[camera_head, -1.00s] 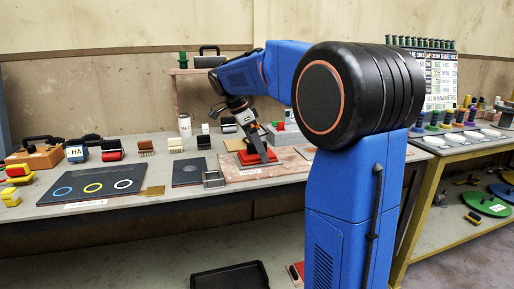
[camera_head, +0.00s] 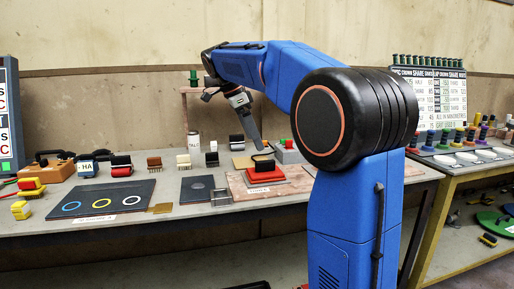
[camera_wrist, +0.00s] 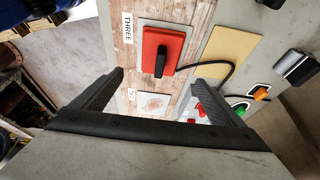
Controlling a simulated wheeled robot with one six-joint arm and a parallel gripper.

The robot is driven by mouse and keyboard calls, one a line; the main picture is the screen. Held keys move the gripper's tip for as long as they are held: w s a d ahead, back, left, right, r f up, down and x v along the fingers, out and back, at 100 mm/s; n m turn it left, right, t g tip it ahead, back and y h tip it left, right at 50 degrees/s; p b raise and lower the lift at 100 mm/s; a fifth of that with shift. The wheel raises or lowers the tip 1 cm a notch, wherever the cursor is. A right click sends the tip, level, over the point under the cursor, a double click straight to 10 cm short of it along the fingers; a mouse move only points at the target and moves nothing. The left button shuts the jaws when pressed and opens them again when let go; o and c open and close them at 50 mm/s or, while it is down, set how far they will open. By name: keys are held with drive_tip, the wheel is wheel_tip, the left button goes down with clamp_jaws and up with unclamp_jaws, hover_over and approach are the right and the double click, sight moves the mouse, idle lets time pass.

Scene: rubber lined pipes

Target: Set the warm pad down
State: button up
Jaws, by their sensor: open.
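The warm pad is a red block (camera_head: 267,176) with a black handle (camera_head: 264,163), lying flat on a wooden board (camera_head: 300,184) on the bench. In the wrist view the red pad (camera_wrist: 175,42) sits over a pale plate beside the label THREE (camera_wrist: 128,27). A black cord runs from near it toward a tan plate (camera_wrist: 229,52). My gripper (camera_head: 258,147) is above the pad, apart from its handle. In the wrist view my gripper (camera_wrist: 157,77) has its fingers spread wide with nothing between them.
A dark mat with coloured rings (camera_head: 100,199) and a dark plate (camera_head: 197,188) lie to the left. Several stamp-like blocks stand behind them. Orange (camera_wrist: 261,93) and green (camera_wrist: 240,106) knobs stand near the tan plate. A second bench stands at right.

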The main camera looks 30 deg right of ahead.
drive_tip(key=shift+r, duration=0.2)
drive_tip(key=shift+a, duration=0.1)
drive_tip(key=s+a+f+n+t+y, duration=0.1)
drive_tip(key=s+a+f+n+t, duration=0.1)
drive_tip(key=s+f+n, duration=0.5)
drive_tip(key=s+a+f+n+t+y, duration=0.1)
drive_tip(key=s+a+f+n, duration=0.4)
drive_tip(key=s+f, duration=0.5)
drive_tip(key=s+a+f+n+t+y, duration=0.2)
drive_tip(key=s+f+n, duration=0.7)
drive_tip(key=s, duration=0.5)
drive_tip(key=shift+s+a+t, duration=0.25)
drive_tip(key=shift+a+t, duration=0.25)
drive_tip(key=shift+a, duration=0.7)
